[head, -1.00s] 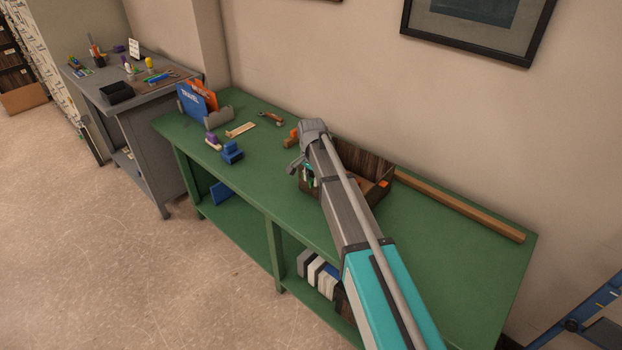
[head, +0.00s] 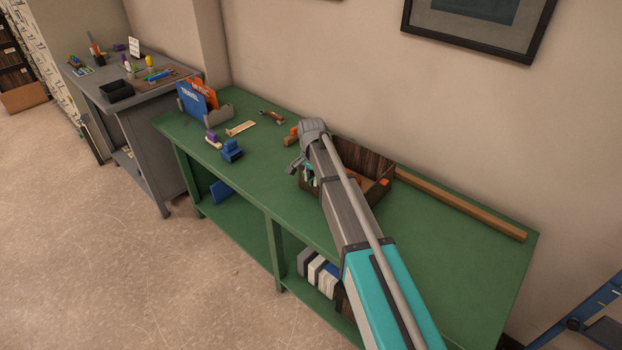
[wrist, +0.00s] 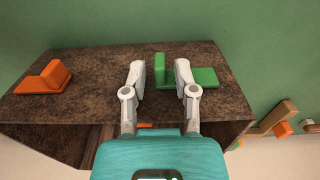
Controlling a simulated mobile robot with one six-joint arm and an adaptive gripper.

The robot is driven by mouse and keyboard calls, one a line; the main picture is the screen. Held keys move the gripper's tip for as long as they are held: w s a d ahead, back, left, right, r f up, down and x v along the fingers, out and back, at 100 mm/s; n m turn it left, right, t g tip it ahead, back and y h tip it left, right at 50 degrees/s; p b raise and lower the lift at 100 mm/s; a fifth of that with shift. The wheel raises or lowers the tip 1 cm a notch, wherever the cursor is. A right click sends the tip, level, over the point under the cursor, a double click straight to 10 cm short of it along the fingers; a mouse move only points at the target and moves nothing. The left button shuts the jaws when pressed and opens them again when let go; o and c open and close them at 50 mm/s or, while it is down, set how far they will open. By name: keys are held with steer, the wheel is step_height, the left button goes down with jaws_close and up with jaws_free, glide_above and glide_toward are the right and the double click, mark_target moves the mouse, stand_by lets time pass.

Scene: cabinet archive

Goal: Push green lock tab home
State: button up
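The green lock tab (wrist: 205,77) lies on the brown mottled face of a box (wrist: 85,70) in the wrist view. It has a flat base and an upright fin. My gripper (wrist: 160,68) is open, with one finger on each side of the fin in the picture. The right finger overlaps the base; I cannot tell whether it touches. An orange tab (wrist: 45,79) of similar shape sits at the left of the same face. In the head view, my gripper (head: 308,173) is at the left end of the brown box (head: 366,156), and my arm hides much of the box.
The box stands on a green bench (head: 460,255). A long wooden bar (head: 460,205) lies behind at the right. A blue block (head: 232,150), a file holder (head: 218,115) and small wooden pieces are to the left. The bench's right part is clear.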

jaws_close()
steer(key=shift+w+a, duration=0.9)
steer(key=shift+a, duration=0.25)
stand_by(0.7)
steer(key=shift+o, duration=1.6)
jaws_free()
step_height(320, 180, up, 5)
steer(key=p, duration=0.5)
steer(key=s+d+r+n+p, duration=0.2)
steer(key=s+d+n, duration=0.5)
steer(key=s+d, duration=1.8)
steer(key=s, duration=0.2)
steer(key=shift+s, duration=0.3)
